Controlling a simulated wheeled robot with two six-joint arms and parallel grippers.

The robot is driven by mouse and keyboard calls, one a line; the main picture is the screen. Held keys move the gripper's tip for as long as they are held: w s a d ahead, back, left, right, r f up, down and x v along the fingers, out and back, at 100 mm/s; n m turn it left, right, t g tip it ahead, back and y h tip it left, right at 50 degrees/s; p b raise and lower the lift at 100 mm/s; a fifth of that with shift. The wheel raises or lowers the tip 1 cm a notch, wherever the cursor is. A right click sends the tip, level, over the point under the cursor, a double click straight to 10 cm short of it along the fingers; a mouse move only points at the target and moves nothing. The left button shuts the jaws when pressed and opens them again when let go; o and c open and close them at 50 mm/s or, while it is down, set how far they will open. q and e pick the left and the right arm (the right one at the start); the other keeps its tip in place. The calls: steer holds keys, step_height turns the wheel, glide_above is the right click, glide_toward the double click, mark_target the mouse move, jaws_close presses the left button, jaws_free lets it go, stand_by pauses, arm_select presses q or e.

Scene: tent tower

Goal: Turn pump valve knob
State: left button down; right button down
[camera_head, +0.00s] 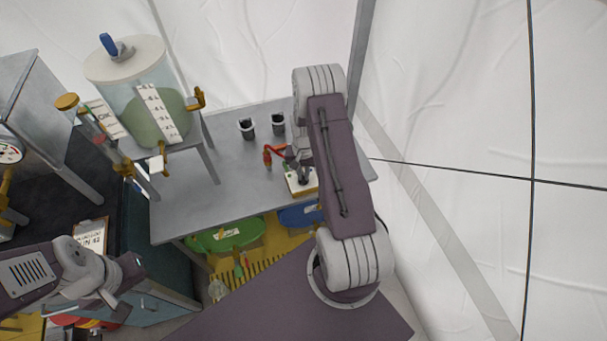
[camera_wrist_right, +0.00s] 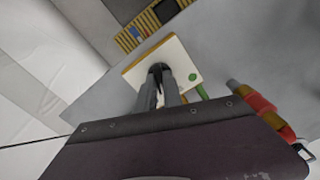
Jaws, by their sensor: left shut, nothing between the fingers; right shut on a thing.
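The pump (camera_head: 303,181) is a small white-topped box on the grey table, partly hidden by my right arm. In the right wrist view its white top (camera_wrist_right: 185,58) carries a dark knob (camera_wrist_right: 157,69) and a green round mark. My right gripper (camera_wrist_right: 161,80) points down at the box, its fingers shut on the dark knob; it also shows in the head view (camera_head: 301,168). My left gripper (camera_head: 122,290) is at the lower left, away from the pump, shut and empty.
A red pipe fitting (camera_head: 268,155) stands beside the pump. Two dark cups (camera_head: 247,128) are behind it on the table (camera_head: 185,212). A glass tank (camera_head: 135,85) with green contents stands at the left. Green (camera_head: 227,235) and blue (camera_head: 300,215) items lie below the table.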

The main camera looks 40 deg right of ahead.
mark_target(303, 177)
steer(key=shift+n, duration=1.2)
steer(key=c, duration=1.5)
jaws_free()
steer(key=shift+r, duration=0.1)
step_height(303, 177, up, 9)
steer(key=shift+b, duration=0.5)
steer(key=shift+a, duration=0.15)
